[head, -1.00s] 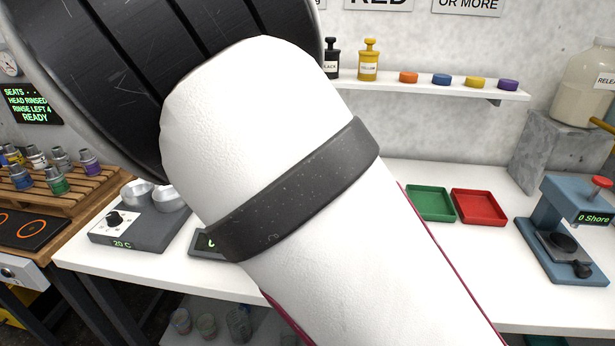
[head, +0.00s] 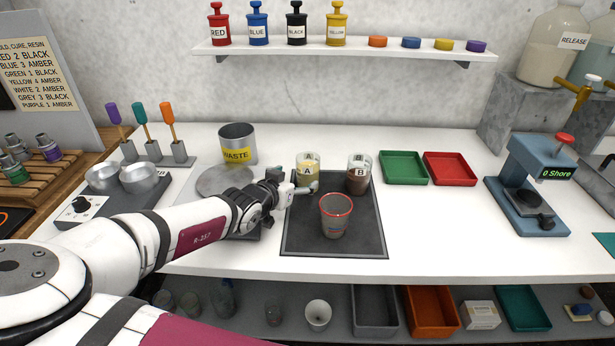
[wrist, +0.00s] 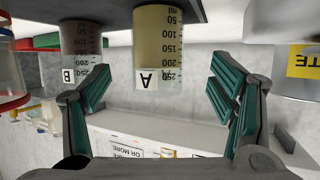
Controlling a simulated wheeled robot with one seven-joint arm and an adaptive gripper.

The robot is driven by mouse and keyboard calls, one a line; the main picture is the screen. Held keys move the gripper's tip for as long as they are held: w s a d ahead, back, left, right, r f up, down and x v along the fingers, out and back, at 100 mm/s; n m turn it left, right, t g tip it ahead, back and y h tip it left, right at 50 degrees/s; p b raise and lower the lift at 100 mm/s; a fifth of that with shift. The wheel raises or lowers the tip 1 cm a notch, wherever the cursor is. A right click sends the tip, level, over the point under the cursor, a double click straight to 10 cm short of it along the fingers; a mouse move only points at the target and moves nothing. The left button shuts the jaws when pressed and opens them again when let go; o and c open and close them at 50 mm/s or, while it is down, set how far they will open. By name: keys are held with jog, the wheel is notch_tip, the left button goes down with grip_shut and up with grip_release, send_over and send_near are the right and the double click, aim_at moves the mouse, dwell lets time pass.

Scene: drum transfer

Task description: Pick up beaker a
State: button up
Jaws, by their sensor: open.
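Beaker A (head: 308,163) is a clear graduated beaker with pale amber contents and an A label. It stands upright at the back left of the dark mat (head: 290,242). My gripper (head: 294,187) is open at its front left, low over the mat's edge. In the wrist view, which is upside down, beaker A (wrist: 158,45) appears ahead between the spread teal-padded fingers of my gripper (wrist: 162,85). I cannot tell whether any finger touches it.
Beaker B (head: 358,182), with brown contents, stands right of beaker A. A red-rimmed cup (head: 335,222) stands in front on the mat. The grey waste can (head: 238,138) is at the left. Green (head: 403,168) and red (head: 450,168) trays lie at the right.

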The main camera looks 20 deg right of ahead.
aim_at(308, 174)
jog(key=shift+f+p+x, duration=0.2)
jog(key=shift+p+x, duration=0.65)
jog(key=shift+x, duration=3.4)
jog(key=shift+s, duration=0.2)
jog(key=c, duration=1.5)
jog(key=shift+r, duration=0.15)
